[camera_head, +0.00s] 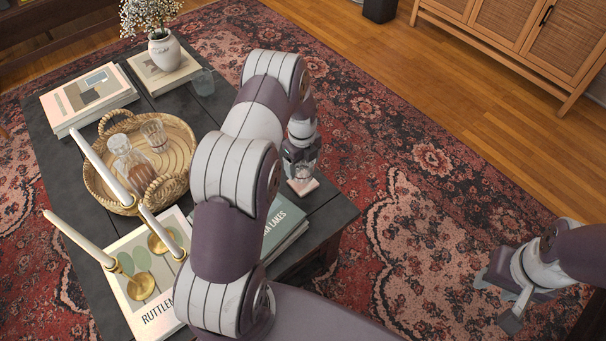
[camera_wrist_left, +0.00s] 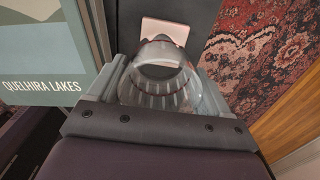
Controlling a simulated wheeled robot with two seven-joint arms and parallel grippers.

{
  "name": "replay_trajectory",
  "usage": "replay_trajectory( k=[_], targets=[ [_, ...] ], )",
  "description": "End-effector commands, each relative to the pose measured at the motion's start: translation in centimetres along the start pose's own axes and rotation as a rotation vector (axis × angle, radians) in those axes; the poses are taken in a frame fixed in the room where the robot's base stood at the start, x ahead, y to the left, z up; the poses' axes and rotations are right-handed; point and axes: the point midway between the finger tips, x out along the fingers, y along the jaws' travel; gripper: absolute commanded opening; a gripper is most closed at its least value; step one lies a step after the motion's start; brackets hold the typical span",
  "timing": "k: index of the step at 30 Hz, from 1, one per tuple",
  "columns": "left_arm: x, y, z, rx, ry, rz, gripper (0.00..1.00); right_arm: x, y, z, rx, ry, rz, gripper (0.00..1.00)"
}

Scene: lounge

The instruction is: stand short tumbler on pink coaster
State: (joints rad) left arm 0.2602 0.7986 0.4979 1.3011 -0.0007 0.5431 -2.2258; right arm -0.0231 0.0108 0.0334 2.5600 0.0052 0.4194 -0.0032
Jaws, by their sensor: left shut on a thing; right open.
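My left gripper (camera_head: 301,164) is shut on a clear short tumbler (camera_head: 303,171) near the right edge of the dark table. In the left wrist view the tumbler (camera_wrist_left: 160,88) sits between the two fingers. The pink coaster (camera_head: 303,187) lies on the table just below the tumbler in the head view. The coaster (camera_wrist_left: 166,29) also shows beyond the glass in the left wrist view, partly covered by it. I cannot tell whether the tumbler touches it. My right gripper (camera_head: 503,298) is open and empty over the rug at the lower right.
A teal book (camera_head: 284,222) lies close left of the coaster. A wicker tray (camera_head: 183,137) holds a decanter and a glass. Candlesticks (camera_head: 139,284), books (camera_head: 88,97), a flower vase (camera_head: 165,51) and another glass (camera_head: 203,83) stand on the table. My left arm hides its middle.

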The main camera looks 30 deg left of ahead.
Motion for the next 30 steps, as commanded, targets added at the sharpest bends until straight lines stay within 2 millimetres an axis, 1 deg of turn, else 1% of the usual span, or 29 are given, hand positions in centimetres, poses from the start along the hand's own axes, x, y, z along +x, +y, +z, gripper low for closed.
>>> replay_trajectory(
  k=[1, 4, 7, 9, 16, 19, 20, 21, 22, 28, 30],
  targets=[
    [0.3, -0.3, 0.1, 0.000, 0.000, -0.001, 0.39, 0.2, 0.0, 0.0, 0.000, 0.000, 0.000, 0.43],
    [1.3, -0.5, 0.2, 0.000, 0.001, 0.001, 0.39, 0.5, 0.0, 0.1, 0.000, 0.000, 0.000, 0.43],
    [3.3, -0.4, 0.1, 0.000, 0.001, 0.001, 0.39, 1.0, 0.0, 0.1, 0.000, 0.000, 0.000, 0.43],
    [4.2, -0.4, 0.2, 0.000, 0.001, 0.001, 0.39, 1.2, 0.0, 0.1, 0.000, 0.000, 0.000, 0.43],
    [4.2, -0.5, 0.2, 0.000, -0.001, -0.001, 0.39, 1.1, 0.0, 0.1, 0.000, 0.000, 0.000, 0.43],
    [4.6, -0.4, 0.2, 0.000, 0.000, -0.001, 0.39, 1.3, 0.0, 0.1, 0.000, 0.000, 0.000, 0.43],
    [4.6, -0.4, 0.1, 0.000, 0.000, 0.000, 0.82, 1.3, 0.0, 0.1, 0.000, 0.000, 0.000, 0.43],
    [4.5, -0.4, 0.1, 0.000, 0.000, 0.000, 0.95, 1.2, 0.0, 0.1, 0.000, 0.000, 0.000, 0.43],
    [4.5, -0.4, 0.1, 0.000, 0.000, 0.000, 1.00, 1.2, 0.0, 0.1, 0.000, 0.000, 0.000, 0.43],
    [4.4, -0.4, 0.1, -0.001, 0.000, 0.000, 1.00, 1.2, 0.0, 0.1, 0.000, 0.000, 0.000, 0.43],
    [3.9, -0.4, 0.2, 0.000, 0.000, 0.000, 1.00, 0.8, 0.0, 0.1, 0.000, 0.000, 0.000, 0.43]
  ],
)
